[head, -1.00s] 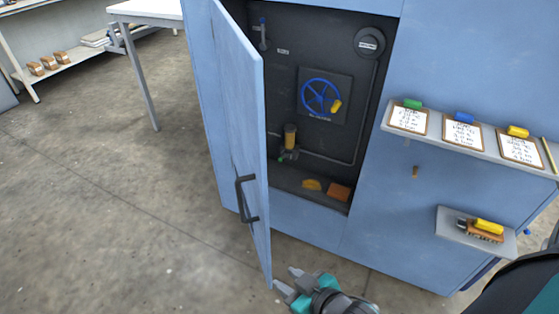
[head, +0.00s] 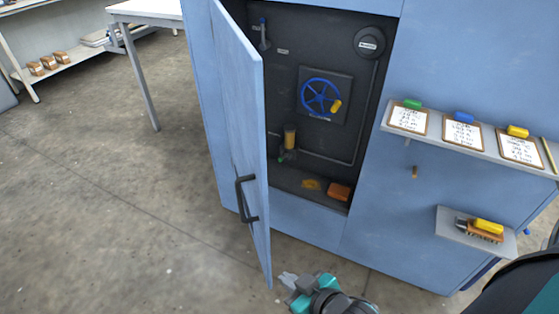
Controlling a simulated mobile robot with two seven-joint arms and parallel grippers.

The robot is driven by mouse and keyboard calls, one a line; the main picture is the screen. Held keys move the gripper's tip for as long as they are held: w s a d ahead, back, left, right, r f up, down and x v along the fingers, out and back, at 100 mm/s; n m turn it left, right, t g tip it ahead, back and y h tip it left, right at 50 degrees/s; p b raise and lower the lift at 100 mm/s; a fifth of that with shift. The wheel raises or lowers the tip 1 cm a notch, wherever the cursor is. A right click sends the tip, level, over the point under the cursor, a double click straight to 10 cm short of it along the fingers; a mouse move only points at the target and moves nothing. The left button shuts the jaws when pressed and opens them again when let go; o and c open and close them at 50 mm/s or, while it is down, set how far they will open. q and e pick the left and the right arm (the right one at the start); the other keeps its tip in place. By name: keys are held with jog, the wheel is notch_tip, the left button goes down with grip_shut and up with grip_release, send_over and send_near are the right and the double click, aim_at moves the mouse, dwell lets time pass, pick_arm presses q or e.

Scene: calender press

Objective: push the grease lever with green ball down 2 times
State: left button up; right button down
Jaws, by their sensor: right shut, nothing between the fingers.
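The grease lever's green ball (head: 282,158) shows low inside the open cabinet, just right of the door's edge. It sits by the foot of a yellow-amber grease cylinder (head: 290,138). The lever's rod is too small to make out clearly. My right gripper (head: 284,281) is shut and empty. It is outside the cabinet, below and in front of it, near the lower edge of the door, well apart from the lever. My left gripper is not in view.
The blue cabinet door (head: 240,130) stands open with a black handle (head: 246,199), left of the lever. Inside are a blue handwheel (head: 319,96), an orange block (head: 340,191) and a yellow item (head: 311,184). A clipboard shelf (head: 470,149) and a small brush shelf (head: 476,233) jut out right.

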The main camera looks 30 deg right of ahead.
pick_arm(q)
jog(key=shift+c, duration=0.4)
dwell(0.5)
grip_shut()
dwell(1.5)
